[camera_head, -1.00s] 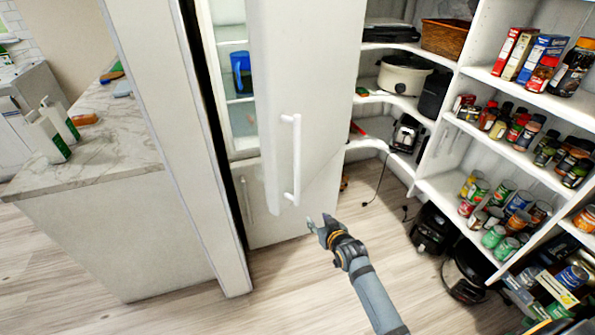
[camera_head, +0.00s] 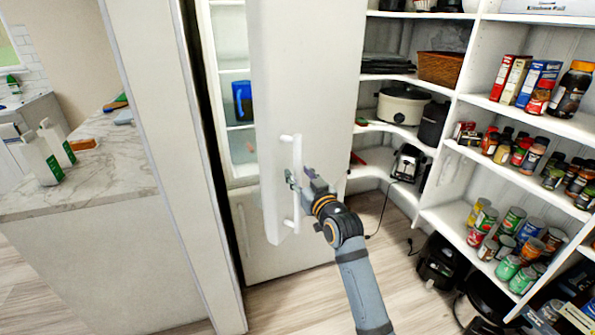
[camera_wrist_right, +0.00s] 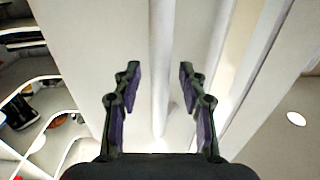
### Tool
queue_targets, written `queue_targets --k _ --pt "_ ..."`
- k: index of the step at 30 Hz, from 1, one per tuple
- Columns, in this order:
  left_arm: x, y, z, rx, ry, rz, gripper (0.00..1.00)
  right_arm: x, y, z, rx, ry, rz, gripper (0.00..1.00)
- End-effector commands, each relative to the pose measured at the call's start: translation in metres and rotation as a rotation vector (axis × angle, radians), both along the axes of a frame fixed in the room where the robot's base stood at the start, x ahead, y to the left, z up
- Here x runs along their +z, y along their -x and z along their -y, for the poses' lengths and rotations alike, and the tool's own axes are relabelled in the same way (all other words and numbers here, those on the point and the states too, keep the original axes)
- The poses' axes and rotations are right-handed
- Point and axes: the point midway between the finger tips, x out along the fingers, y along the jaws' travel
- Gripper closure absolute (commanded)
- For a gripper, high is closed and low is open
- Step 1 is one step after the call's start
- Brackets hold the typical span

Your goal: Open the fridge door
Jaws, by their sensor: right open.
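The white fridge door (camera_head: 283,85) stands partly open, with lit shelves showing to its left. Its white vertical bar handle (camera_head: 297,150) is on the door's face. My right gripper (camera_head: 299,178) is open at the lower half of the handle, with one finger seen on each side of the bar. In the right wrist view the handle (camera_wrist_right: 159,75) runs up the middle between the two open fingers (camera_wrist_right: 159,70). I cannot tell whether either finger touches it. My left gripper is not in view.
A blue jug (camera_head: 242,100) stands inside the fridge. A lower white fridge panel (camera_head: 280,250) is below. Shelves with cans (camera_head: 510,222) and a slow cooker (camera_head: 403,103) fill the right. A marble counter (camera_head: 95,175) and a wall panel (camera_head: 155,120) are at left.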

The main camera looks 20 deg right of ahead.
Motion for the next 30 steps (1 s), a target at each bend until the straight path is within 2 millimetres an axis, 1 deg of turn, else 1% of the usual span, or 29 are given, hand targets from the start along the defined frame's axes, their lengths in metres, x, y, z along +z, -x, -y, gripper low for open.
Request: queue_targets --k 1,5,13,14,21,23,30 --pt "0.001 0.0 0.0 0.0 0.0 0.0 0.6 0.001 -0.007 -0.001 0.0 -0.001 0.0 0.58" --pt "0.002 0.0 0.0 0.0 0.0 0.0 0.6 0.0 -0.017 -0.002 0.0 0.0 0.0 0.58" --pt "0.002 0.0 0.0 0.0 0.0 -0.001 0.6 -0.001 -0.019 -0.002 0.0 0.0 0.0 0.58" --pt "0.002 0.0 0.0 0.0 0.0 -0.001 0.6 -0.001 -0.019 -0.002 0.0 0.0 0.0 0.61" --pt "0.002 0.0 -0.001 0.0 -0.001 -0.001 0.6 -0.001 -0.019 -0.002 0.0 0.0 0.0 0.93" --pt "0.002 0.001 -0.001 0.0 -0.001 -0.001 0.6 -0.001 -0.019 -0.002 0.0 0.0 -0.001 1.0" --pt "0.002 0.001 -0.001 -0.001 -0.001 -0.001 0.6 -0.001 -0.019 -0.002 0.0 0.0 -0.001 1.0"
